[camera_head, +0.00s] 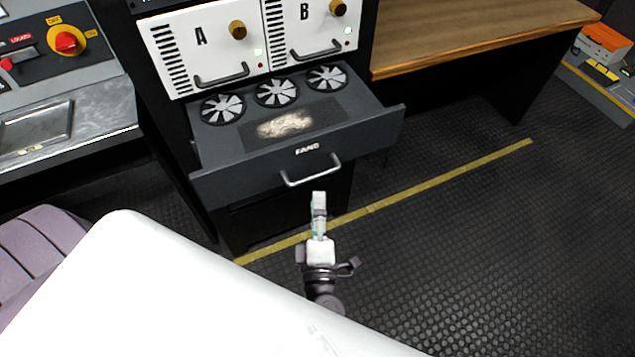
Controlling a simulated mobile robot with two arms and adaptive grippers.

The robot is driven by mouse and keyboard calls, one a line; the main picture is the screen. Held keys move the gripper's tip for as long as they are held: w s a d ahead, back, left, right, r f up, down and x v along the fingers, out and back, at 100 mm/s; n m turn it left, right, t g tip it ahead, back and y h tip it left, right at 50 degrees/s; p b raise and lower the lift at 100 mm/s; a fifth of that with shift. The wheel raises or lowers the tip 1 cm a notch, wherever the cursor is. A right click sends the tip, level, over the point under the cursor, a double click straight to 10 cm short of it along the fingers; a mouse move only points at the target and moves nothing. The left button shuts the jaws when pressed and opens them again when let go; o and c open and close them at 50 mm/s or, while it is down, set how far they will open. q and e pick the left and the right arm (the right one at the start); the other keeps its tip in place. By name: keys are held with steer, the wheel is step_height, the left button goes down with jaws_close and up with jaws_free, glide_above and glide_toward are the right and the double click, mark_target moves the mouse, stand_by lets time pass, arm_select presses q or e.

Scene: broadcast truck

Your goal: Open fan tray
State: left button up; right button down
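The fan tray (365,130) is pulled out of the dark rack, with its top exposed. Three round fans (277,92) sit in a row at its back, and a pale dusty patch (285,125) lies on the mesh in front of them. The front is labelled FANS and carries a silver bar handle (311,178). My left gripper (319,197) points at the tray front, with its tip just below the handle in the picture and apparently apart from it. Its fingers are seen edge-on, so their opening is unclear. My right gripper is out of view.
White modules A (205,60) and B (310,35), with handles and brass knobs, sit above the tray. A control console (70,130) stands left and a wooden desk (470,30) right. The dark floor (450,240) with a yellow line is clear on the right.

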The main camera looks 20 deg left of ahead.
arm_select(q)
steer(key=shift+v, duration=2.3)
steer(key=d+f+m+h, duration=0.4)
steer(key=f+m+h, duration=0.4)
steer(key=f+m, duration=0.4)
steer(key=s+f+m+g+h, duration=0.2)
steer(key=s+f+m+g, duration=0.1)
steer(key=f, duration=0.6)
steer(key=s+f+m+g+h, duration=0.2)
steer(key=s+f+m+g, duration=0.15)
steer(key=f, duration=0.65)
steer(key=s+a+f+m+g+y, duration=0.1)
steer(key=s+a+f+m+g, duration=0.1)
steer(key=s, duration=0.5)
steer(key=s+a+f+m+g+y, duration=0.1)
steer(key=s+a+f+m+g, duration=0.1)
steer(key=s+a+f+g, duration=0.3)
steer(key=s+a+f+m+g+y, duration=0.1)
steer(key=s+a+f+m+g, duration=0.1)
steer(key=s+a+f, duration=0.4)
steer(key=s+f+g, duration=0.1)
steer(key=s, duration=0.2)
steer(key=shift+s+f, duration=0.2)
steer(key=shift+f, duration=0.1)
